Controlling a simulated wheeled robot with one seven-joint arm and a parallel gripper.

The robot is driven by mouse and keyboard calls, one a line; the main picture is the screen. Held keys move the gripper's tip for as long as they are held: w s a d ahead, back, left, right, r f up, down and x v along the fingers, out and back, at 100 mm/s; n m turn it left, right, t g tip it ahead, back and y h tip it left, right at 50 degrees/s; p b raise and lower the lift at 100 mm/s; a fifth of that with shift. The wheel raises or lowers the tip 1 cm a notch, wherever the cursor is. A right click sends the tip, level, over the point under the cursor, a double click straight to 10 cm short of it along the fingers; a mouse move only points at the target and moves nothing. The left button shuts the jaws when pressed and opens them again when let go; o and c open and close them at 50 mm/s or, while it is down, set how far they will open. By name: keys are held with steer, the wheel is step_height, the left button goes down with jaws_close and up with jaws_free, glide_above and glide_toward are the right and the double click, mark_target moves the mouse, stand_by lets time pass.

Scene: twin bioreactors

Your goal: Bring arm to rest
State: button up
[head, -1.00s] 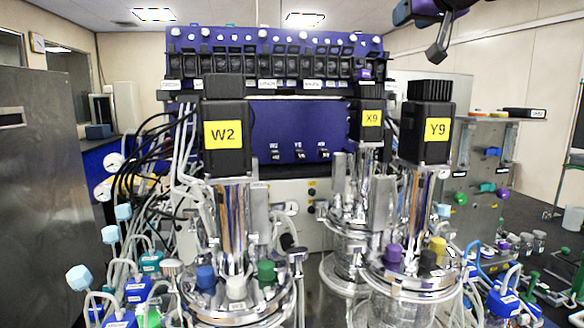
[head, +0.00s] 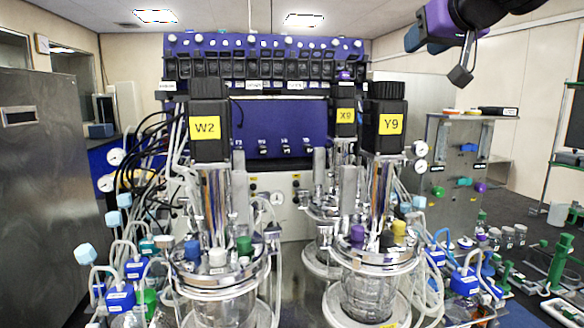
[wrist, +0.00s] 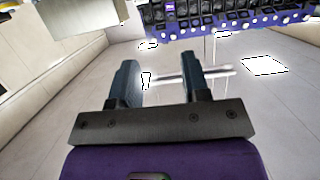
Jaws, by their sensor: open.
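My gripper (wrist: 162,85) shows in the wrist view with its two dark fingers apart and nothing between them. Beyond the fingers are the ceiling and a wall. In the head view, part of my arm's end, purple and black, hangs at the top right, in the air above the bioreactors and apart from them. The bioreactor labelled W2 (head: 208,128) stands at the centre left. The bioreactor labelled Y9 (head: 388,125) stands right of centre. The one labelled X9 (head: 345,115) is behind it.
A purple rack panel (head: 270,120) with a row of black modules stands behind the vessels. Bottles with blue caps (head: 120,298) and tubing crowd the front left. A grey panel with valves (head: 460,165) stands at the right. A steel cabinet (head: 45,200) is at the left.

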steer(key=s+d+f+g+h, duration=0.1)
steer(key=s+d+f+g, duration=0.1)
steer(key=s+f, duration=0.6)
steer(key=s+d+f+m+g+h, duration=0.1)
steer(key=s+f+g, duration=0.3)
steer(key=s+f, duration=0.5)
steer(key=s+d+f+m+g+h, duration=0.1)
steer(key=s+d+f+g, duration=0.2)
steer(key=s+f, duration=0.5)
step_height(320, 180, down, 4)
steer(key=shift+s+d+r, duration=0.15)
steer(key=shift+s+d, duration=0.1)
steer(key=shift+s, duration=0.1)
steer(key=shift+c, duration=0.4)
